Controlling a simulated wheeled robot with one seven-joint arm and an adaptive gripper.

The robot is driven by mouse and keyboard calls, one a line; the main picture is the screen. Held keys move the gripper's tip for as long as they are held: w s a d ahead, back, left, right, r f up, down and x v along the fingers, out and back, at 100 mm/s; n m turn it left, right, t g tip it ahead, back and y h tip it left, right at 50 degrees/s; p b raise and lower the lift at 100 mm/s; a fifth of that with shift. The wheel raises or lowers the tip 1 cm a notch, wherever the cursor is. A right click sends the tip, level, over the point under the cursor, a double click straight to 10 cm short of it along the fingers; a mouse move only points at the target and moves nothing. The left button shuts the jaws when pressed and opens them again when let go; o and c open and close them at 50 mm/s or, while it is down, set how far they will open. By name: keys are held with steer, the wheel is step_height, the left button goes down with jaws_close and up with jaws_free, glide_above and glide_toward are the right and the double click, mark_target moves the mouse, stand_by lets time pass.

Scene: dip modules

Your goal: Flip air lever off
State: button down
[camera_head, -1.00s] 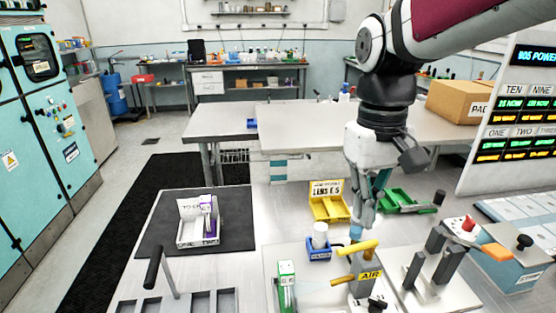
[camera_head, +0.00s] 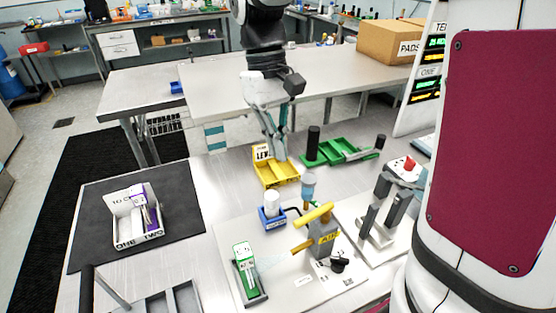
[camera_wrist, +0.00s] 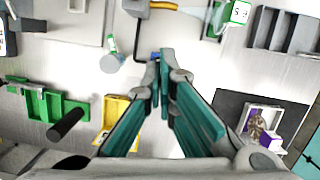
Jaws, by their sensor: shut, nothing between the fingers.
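The air lever (camera_head: 314,214) is a yellow bar on top of a grey block labelled AIR (camera_head: 324,239), standing on a white plate in the head view. A yellow nozzle sticks out to the block's left over the plate. My gripper (camera_head: 279,157) is shut and empty, above the back of the yellow bin in the head view, behind and left of the lever and apart from it.
Near the lever are a blue holder (camera_head: 272,217) with a white cylinder, a green-and-white module (camera_head: 244,262) and a grey press (camera_head: 383,205). A yellow bin (camera_head: 277,176) and green tray (camera_head: 340,152) stand behind. A white box (camera_head: 137,219) sits on the dark mat at left.

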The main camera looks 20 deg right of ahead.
mark_target(314, 214)
steer(key=s+d+f+p, duration=0.1)
steer(key=s+f, duration=0.5)
steer(key=f, duration=0.2)
steer(key=shift+s, duration=0.2)
